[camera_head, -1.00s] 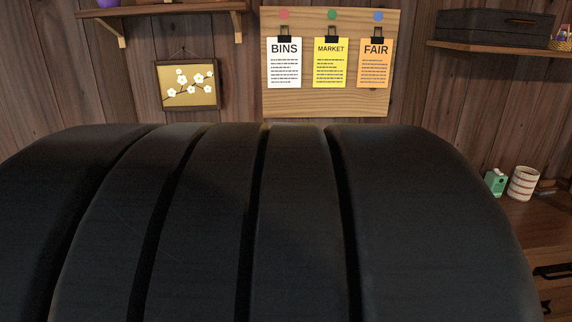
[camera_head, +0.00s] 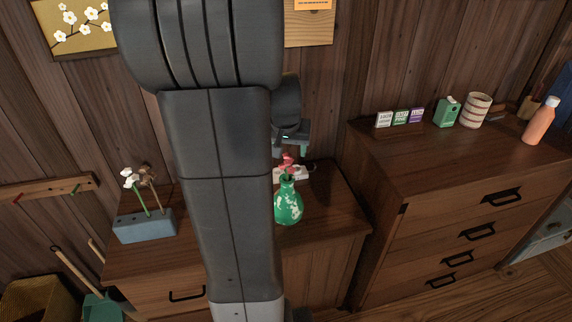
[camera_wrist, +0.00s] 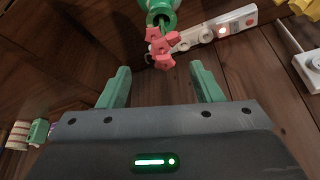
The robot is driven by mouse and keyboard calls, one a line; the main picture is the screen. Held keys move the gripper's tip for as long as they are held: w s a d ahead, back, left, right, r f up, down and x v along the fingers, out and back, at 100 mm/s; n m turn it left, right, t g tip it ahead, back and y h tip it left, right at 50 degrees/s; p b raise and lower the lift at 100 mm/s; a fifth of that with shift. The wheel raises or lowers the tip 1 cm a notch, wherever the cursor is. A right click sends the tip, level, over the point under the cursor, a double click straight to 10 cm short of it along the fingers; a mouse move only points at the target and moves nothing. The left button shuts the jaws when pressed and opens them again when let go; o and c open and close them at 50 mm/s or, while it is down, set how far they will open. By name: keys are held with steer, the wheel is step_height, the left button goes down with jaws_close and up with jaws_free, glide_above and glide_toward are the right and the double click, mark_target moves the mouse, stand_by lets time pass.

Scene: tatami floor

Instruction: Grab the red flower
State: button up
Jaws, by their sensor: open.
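The red flower (camera_head: 287,163) stands in a green vase with pale patches (camera_head: 289,207) on the low wooden cabinet. In the wrist view the red flower (camera_wrist: 160,47) rises from the mouth of the green vase (camera_wrist: 158,8), just ahead of the fingertips and roughly centred between them. My gripper (camera_head: 290,152) is at the flower in the head view, partly hidden behind my arm. In the wrist view my gripper (camera_wrist: 161,76) has its two green fingers wide apart with nothing between them.
A white power strip (camera_wrist: 212,32) lies by the vase. A blue-grey block (camera_head: 145,226) with white and brown flowers stands left on the cabinet (camera_head: 330,215). A taller dresser (camera_head: 450,190) at right bears small boxes, a striped cup (camera_head: 476,109) and an orange bottle (camera_head: 541,121).

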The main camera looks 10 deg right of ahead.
mark_target(287, 154)
steer(key=shift+a+p+x, duration=0.15)
steer(key=shift+p+x, duration=0.05)
steer(key=shift+x, duration=1.3)
steer(key=shift+a+p+x, duration=0.1)
steer(key=shift+p+x, duration=0.05)
steer(key=shift+x, duration=1.35)
steer(key=shift+w, duration=0.15)
steer(key=c, duration=1)
